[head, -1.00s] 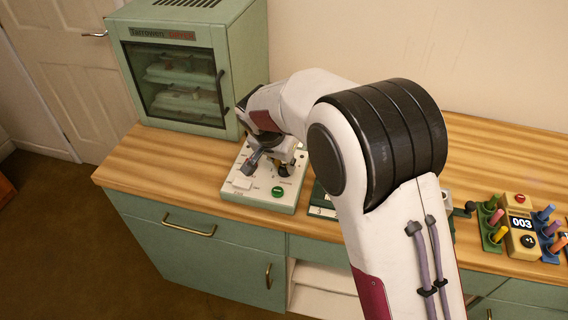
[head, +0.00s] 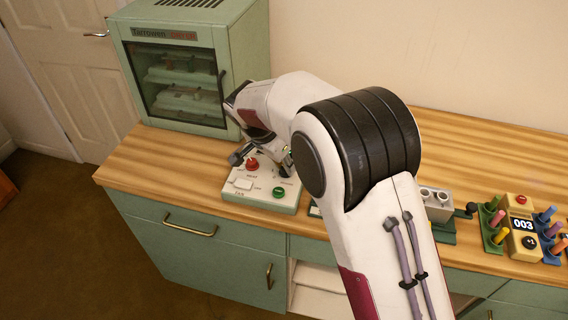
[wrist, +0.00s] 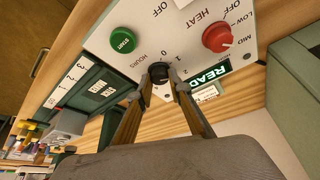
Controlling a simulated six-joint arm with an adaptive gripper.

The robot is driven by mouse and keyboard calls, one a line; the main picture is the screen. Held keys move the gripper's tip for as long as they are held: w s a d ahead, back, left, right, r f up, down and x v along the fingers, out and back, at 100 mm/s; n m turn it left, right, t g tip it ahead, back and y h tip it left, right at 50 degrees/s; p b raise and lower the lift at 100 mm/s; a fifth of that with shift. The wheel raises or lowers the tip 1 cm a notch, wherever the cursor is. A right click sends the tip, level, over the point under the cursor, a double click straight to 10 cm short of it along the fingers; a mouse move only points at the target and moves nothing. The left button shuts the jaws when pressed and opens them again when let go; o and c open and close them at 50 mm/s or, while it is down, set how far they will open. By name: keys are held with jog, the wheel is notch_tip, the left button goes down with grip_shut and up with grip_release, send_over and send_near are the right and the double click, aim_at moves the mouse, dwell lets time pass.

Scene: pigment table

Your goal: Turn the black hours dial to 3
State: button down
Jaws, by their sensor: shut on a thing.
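The black hours dial (wrist: 160,71) is on the white control panel (wrist: 125,18), beside the HOURS lettering and printed numbers. In the wrist view my gripper (wrist: 161,79) is shut on the dial, one finger at each side. The dial's pointer is not clear, so I cannot tell its setting. In the head view the panel (head: 235,197) lies on the counter, and my gripper (head: 266,163) reaches down at its back right; the hours dial is hidden or too small to make out there.
A red heat dial (wrist: 218,37) and a green START button (wrist: 122,40) flank the hours dial. A lit green display (wrist: 208,77) reads "READ", the rest unclear. The green dryer cabinet (head: 190,75) stands behind the panel. A 003 counter (head: 522,226) stands far right.

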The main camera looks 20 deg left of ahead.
jog(key=c, duration=1.8)
grip_release()
jog(key=shift+s+f, duration=0.1)
jog(key=shift+f, duration=0.05)
jog(key=shift+c, duration=0.2)
jog(key=shift+r, duration=0.2)
jog(key=shift+v, duration=0.8)
jog(key=s+a+r, duration=0.1)
jog(key=s+a, duration=0.4)
jog(key=s, duration=0.6)
jog(key=shift+a, duration=0.3)
